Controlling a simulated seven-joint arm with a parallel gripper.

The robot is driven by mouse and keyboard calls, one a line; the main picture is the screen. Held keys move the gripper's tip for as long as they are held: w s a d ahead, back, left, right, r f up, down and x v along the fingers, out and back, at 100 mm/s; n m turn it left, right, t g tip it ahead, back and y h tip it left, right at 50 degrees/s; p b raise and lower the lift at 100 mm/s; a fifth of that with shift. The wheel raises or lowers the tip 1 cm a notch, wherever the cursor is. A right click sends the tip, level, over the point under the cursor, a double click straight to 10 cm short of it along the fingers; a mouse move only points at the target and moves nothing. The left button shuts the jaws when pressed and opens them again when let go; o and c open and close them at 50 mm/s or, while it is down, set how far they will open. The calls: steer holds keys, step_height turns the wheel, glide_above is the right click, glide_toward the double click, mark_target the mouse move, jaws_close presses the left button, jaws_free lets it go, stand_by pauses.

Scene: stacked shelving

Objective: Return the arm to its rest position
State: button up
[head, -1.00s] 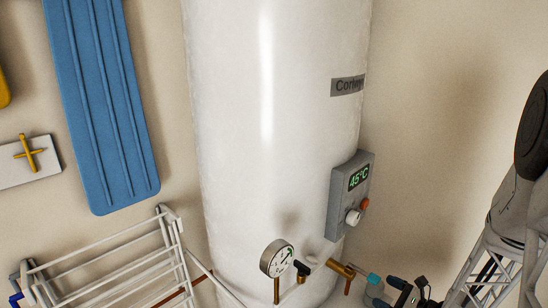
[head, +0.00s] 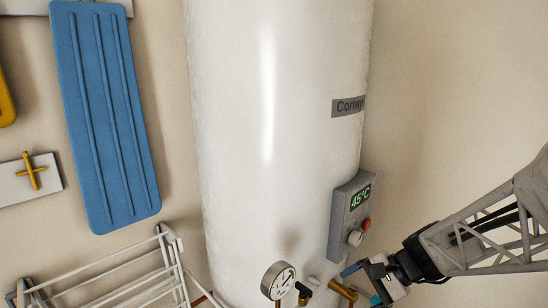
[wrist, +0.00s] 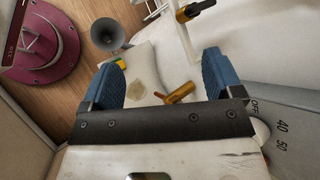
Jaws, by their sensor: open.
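My gripper (head: 364,284) is at the lower right of the head view, just below the grey control box (head: 350,215) on the white water heater tank (head: 270,120). In the wrist view my gripper (wrist: 161,80) has its two blue fingers wide apart with nothing between them held. A brass fitting (wrist: 181,94) shows beyond the fingers, apart from them. The control box face, marked OFF, 40 and 50, is close to the right finger in the wrist view. My lattice forearm reaches in from the right.
A pressure gauge (head: 278,279) and brass valve (head: 342,289) stick out low on the tank. A white rack (head: 105,268) stands at lower left; a blue board (head: 105,115) hangs on the wall. A grey funnel (wrist: 108,34) and red round base (wrist: 40,45) lie below. Wall space at right is clear.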

steer(key=s+r+n+t+h, duration=0.4)
steer(key=s+r+n+h, duration=0.6)
steer(key=s+r, duration=0.7)
step_height(320, 180, down, 8)
steer(key=w+g, duration=0.2)
steer(key=shift+w+a+f+g, duration=0.2)
steer(key=shift+g, duration=0.1)
